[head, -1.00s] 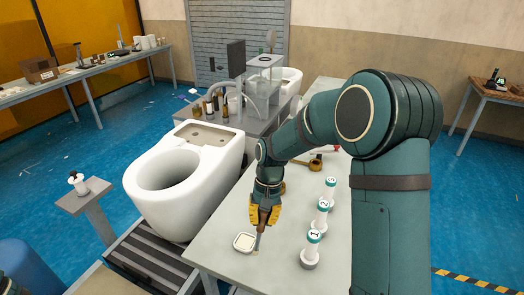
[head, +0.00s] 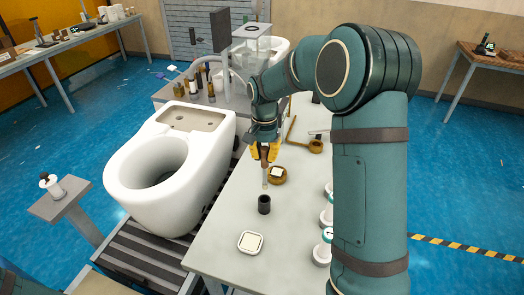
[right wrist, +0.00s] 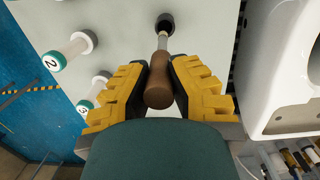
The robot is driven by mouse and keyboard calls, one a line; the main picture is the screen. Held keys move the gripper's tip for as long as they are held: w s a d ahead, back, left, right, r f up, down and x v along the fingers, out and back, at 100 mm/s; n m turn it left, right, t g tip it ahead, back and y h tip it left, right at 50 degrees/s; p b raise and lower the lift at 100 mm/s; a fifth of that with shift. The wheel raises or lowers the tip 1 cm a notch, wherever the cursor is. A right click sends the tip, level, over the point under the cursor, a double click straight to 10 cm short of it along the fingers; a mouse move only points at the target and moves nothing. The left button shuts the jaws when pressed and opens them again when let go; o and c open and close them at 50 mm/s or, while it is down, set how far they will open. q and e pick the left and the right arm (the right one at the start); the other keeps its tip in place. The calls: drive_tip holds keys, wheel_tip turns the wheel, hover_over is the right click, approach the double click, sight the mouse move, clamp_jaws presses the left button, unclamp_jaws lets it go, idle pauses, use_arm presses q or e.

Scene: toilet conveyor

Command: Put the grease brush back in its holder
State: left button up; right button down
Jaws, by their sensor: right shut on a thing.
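My right gripper (head: 265,155), with yellow fingers, is shut on the grease brush (head: 265,178), which hangs nearly upright with its metal shaft down. In the right wrist view the brush's brown handle (right wrist: 159,85) lies between the fingers (right wrist: 160,72). A small black cup (head: 264,205), apparently the holder, stands on the grey table below the brush. It also shows past the shaft in the right wrist view (right wrist: 168,20). In the head view the brush's lower end appears just above the cup's opening; exact alignment is unclear. My left gripper is out of view.
A square white-topped dish (head: 250,243) lies in front of the cup. A round brass-coloured piece (head: 277,178) sits close behind it. A white toilet (head: 170,170) stands left of the table (head: 230,215).

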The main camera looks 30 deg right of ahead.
sight(265, 184)
drive_tip(key=shift+s+f+b, duration=0.15)
drive_tip(key=shift+f+b, duration=0.15)
drive_tip(key=shift+f, duration=0.25)
wheel_tip(265, 184, down, 2)
drive_tip(key=shift+f+b, duration=0.1)
drive_tip(key=shift+b, duration=0.8)
drive_tip(key=shift+f+b, duration=0.4)
drive_tip(key=shift+f, duration=0.3)
drive_tip(key=shift+f+b, duration=1.85)
drive_tip(key=shift+f, duration=1.35)
drive_tip(key=c, duration=1)
unclamp_jaws()
